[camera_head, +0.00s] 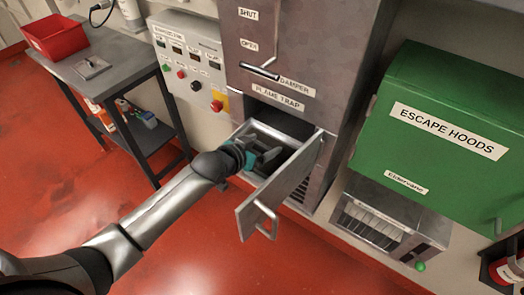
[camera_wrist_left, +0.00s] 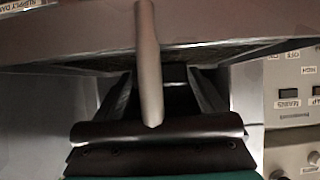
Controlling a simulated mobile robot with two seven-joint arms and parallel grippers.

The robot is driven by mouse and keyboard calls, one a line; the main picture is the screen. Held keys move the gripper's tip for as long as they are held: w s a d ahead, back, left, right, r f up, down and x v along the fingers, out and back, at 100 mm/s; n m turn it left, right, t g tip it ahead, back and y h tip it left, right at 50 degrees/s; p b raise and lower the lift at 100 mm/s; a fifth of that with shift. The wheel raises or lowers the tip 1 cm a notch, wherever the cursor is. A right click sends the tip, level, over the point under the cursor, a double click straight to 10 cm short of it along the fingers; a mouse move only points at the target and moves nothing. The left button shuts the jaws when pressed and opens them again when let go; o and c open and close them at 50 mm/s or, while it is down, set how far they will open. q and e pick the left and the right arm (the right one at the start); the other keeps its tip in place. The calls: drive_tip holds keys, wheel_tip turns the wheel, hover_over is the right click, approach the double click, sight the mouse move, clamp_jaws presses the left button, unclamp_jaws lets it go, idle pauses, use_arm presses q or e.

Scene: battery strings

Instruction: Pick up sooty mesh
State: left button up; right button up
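The open drawer (camera_head: 289,168), under the FLAME TRAP label, sticks out from the grey cabinet with its front panel turned outward. My left gripper (camera_head: 269,157) is inside it, reaching in over the drawer's left wall. Its dark fingers look spread apart, with nothing clearly held between them. The wrist view shows the dark gripper base (camera_wrist_left: 158,134) at the bottom and a dark gap beyond it. I cannot make out the sooty mesh; the drawer's inside is dark and partly hidden by my gripper. My right gripper is not in view.
The damper handle (camera_head: 260,72) juts out above the drawer. A control panel (camera_head: 190,60) is to the left. A green ESCAPE HOODS box (camera_head: 440,125) and a metal slotted rack (camera_head: 385,220) stand to the right. A grey table (camera_head: 105,62) holds a red bin (camera_head: 57,38) and a small flat plate (camera_head: 91,68).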

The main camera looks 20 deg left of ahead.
use_arm(q)
clamp_jaws()
drive_tip(key=shift+r, duration=0.1)
idle(0.4)
